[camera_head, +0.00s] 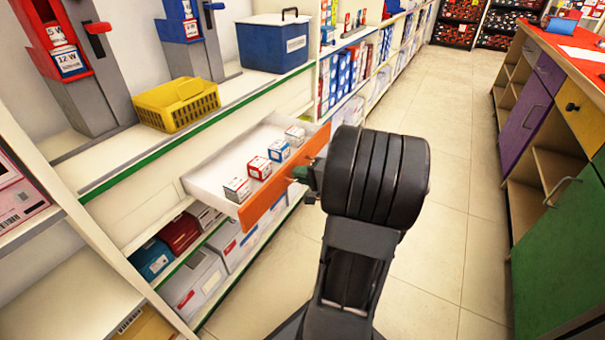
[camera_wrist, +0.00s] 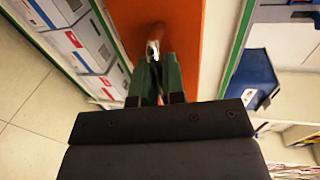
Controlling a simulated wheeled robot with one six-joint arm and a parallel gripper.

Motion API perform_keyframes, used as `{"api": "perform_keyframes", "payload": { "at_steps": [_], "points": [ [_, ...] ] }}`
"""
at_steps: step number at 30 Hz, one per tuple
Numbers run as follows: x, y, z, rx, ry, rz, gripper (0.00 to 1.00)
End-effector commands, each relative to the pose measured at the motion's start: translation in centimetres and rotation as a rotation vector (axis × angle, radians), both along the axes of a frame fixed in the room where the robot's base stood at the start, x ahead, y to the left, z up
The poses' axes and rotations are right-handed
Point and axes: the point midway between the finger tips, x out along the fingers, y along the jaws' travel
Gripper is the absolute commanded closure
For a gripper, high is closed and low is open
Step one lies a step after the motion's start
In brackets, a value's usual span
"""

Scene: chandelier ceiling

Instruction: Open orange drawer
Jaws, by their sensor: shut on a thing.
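The orange drawer (camera_head: 263,212) is pulled out from the shelf unit on the left. Its white inside shows, with several small boxes (camera_head: 258,168) standing in a row. My gripper (camera_head: 303,173) is at the drawer's orange front, partly hidden by my own arm in the head view. In the wrist view, the green fingers of my gripper (camera_wrist: 156,80) are closed on the drawer's handle (camera_wrist: 155,45), which stands out from the orange front. Much of the handle is hidden between the fingers.
A yellow basket (camera_head: 177,104) and a blue box (camera_head: 274,43) stand on the shelf above the drawer. Grey boxes (camera_head: 195,283) sit on the shelf below. A counter with a green door (camera_head: 556,245) is on the right. The tiled aisle floor (camera_head: 445,150) between is clear.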

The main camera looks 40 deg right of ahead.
Motion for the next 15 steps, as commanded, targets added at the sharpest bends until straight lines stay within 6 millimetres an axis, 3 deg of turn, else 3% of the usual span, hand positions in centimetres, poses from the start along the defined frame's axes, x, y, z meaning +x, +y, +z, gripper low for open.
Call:
{"api": "perform_keyframes", "payload": {
  "at_steps": [2, 3, 6, 15],
  "points": [
    [0.0, 0.01, 0.04, 0.0, -0.001, 0.002, 1.0],
    [0.0, 0.0, 0.04, 0.0, -0.001, 0.002, 0.88],
    [-0.01, -0.02, 0.03, 0.0, -0.001, 0.001, 0.8],
    [-0.44, -0.26, 0.19, 0.0, -0.001, -0.002, 0.8]
  ]
}}
